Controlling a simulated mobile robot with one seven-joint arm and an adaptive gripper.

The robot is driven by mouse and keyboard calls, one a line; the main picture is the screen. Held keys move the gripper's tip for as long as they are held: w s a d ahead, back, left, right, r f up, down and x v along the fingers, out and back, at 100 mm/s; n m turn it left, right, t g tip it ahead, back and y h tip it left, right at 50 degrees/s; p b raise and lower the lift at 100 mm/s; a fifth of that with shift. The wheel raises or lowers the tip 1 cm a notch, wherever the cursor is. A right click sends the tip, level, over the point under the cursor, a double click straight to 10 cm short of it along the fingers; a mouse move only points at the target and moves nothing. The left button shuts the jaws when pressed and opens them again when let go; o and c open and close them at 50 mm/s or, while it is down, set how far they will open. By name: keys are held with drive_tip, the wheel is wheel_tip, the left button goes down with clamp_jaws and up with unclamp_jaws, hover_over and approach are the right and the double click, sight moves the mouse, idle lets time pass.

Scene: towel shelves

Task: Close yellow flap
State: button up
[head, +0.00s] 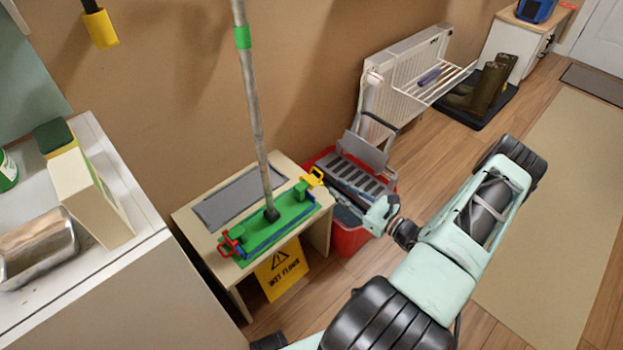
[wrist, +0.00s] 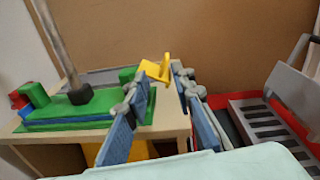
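The yellow flap (head: 313,177) is at the right end of the green mop holder (head: 285,222), which lies on a small beige table. In the wrist view the yellow flap (wrist: 155,70) stands up at a tilt, just beyond my fingertips and roughly centred between them. My gripper (wrist: 156,92) is open, with its two blue-padded fingers spread and nothing between them. In the head view my gripper (head: 372,213) is to the right of the table and the flap. Whether a finger touches the flap I cannot tell.
A grey mop pole (head: 253,95) rises from the holder. A red flap (head: 230,243) is at its left end. A red mop bucket (head: 350,238) with a grey wringer stands right of the table. A yellow wet floor sign (head: 281,270) is under the table's front.

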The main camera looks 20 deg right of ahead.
sight(319, 172)
drive_tip(key=shift+m+t+h, duration=0.3)
drive_tip(key=shift+m+t, duration=0.1)
drive_tip(key=shift+m, duration=0.2)
drive_tip(key=x, duration=0.3)
drive_tip(key=b+x, duration=0.1)
drive_tip(key=x, duration=0.3)
drive_tip(key=b+x, duration=0.1)
drive_tip(key=x, duration=0.2)
drive_tip(key=shift+w+d+f, duration=0.2)
drive_tip(key=shift+w+f, duration=0.05)
drive_tip(key=shift+w, duration=0.05)
